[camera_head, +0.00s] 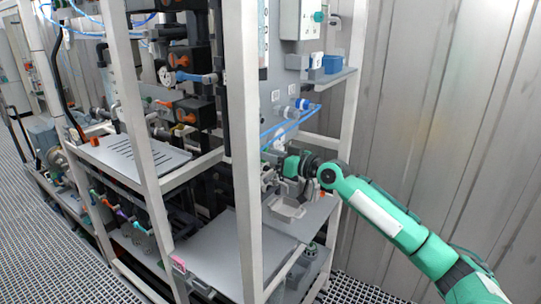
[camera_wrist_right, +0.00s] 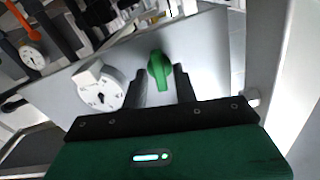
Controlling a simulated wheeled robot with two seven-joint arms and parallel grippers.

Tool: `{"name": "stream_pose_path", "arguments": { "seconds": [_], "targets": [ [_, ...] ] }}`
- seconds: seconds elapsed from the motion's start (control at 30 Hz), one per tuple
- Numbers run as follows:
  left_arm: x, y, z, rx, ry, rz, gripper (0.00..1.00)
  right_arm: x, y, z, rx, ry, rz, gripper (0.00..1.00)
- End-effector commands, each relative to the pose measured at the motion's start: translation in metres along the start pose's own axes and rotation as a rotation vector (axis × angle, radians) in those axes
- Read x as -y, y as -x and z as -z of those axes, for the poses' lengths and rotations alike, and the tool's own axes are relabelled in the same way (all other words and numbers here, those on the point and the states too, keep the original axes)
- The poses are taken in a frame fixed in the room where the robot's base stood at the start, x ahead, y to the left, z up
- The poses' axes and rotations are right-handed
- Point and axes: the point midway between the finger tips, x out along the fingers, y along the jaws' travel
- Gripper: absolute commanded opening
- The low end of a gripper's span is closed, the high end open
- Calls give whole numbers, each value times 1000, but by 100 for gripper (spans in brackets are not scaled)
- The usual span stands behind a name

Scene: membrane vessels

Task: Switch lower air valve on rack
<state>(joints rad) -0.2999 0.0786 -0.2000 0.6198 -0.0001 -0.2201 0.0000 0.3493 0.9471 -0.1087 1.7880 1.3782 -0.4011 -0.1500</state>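In the right wrist view, a green valve handle (camera_wrist_right: 160,69) stands on a light grey panel, with its lever running roughly up and down. My right gripper (camera_wrist_right: 161,82) is open, with one dark finger on each side of the lower part of the handle. A gap shows on both sides, so the fingers do not look closed on it. In the head view my right gripper (camera_head: 270,180) reaches into the rack (camera_head: 242,140) from the right, at mid height. The handle itself cannot be made out there. My left gripper is not in view.
A white round dial with a square knob (camera_wrist_right: 98,88) sits left of the handle on the panel. A small gauge (camera_wrist_right: 33,57) and an orange lever are farther left. Rack posts stand close to my arm. A corrugated wall (camera_head: 440,90) is behind it.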

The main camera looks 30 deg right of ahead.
Motion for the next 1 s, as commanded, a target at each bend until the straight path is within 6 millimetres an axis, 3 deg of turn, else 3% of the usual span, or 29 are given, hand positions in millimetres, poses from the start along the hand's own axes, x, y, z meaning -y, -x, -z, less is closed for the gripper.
{"name": "stream_pose_path", "arguments": {
  "seconds": [0.47, 1.0],
  "targets": [
    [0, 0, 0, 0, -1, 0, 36, 0, 0, 0, -1, -140, 0, 6],
    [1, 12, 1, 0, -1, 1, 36, -2, 0, 1, -1, -634, 0, 6]
  ]
}}
